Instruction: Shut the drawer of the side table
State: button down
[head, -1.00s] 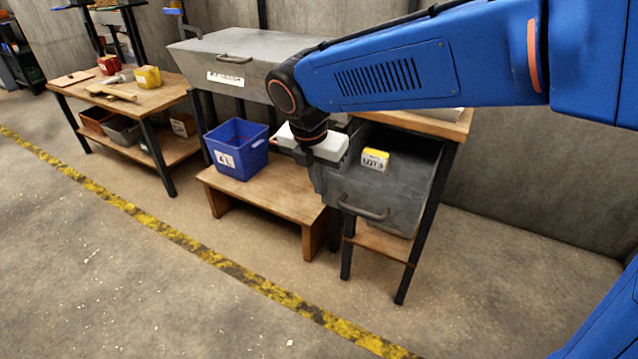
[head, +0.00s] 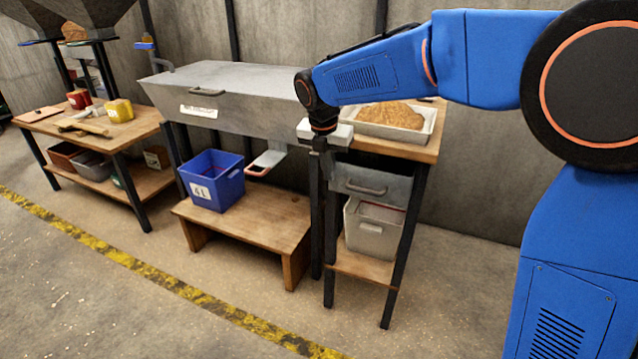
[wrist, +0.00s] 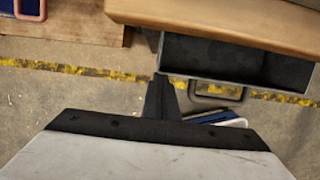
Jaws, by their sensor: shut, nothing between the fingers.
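The side table (head: 428,147) has a wooden top and dark legs. Its grey drawer (head: 375,183) with a bar handle (head: 366,189) sits mostly under the top. In the wrist view the drawer (wrist: 290,88) still stands out a little, with a strip of its dark inside showing past the top's edge. My gripper (head: 321,148) is shut and empty, pointing down by the drawer's left front corner. The wrist view shows my gripper (wrist: 161,92) close to that corner; I cannot tell whether it touches.
A tray of grain (head: 392,118) stands on the side table's top. A pale bin (head: 372,232) stands on its lower shelf. To the left are a low wooden bench (head: 248,222), a blue bin (head: 212,181) and a grey steamer-like box (head: 230,95). The floor in front is clear.

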jog(key=shift+w+d, duration=0.3)
jog(key=shift+w, duration=0.55)
jog(key=shift+w+d, duration=0.3)
jog(key=shift+w, duration=0.5)
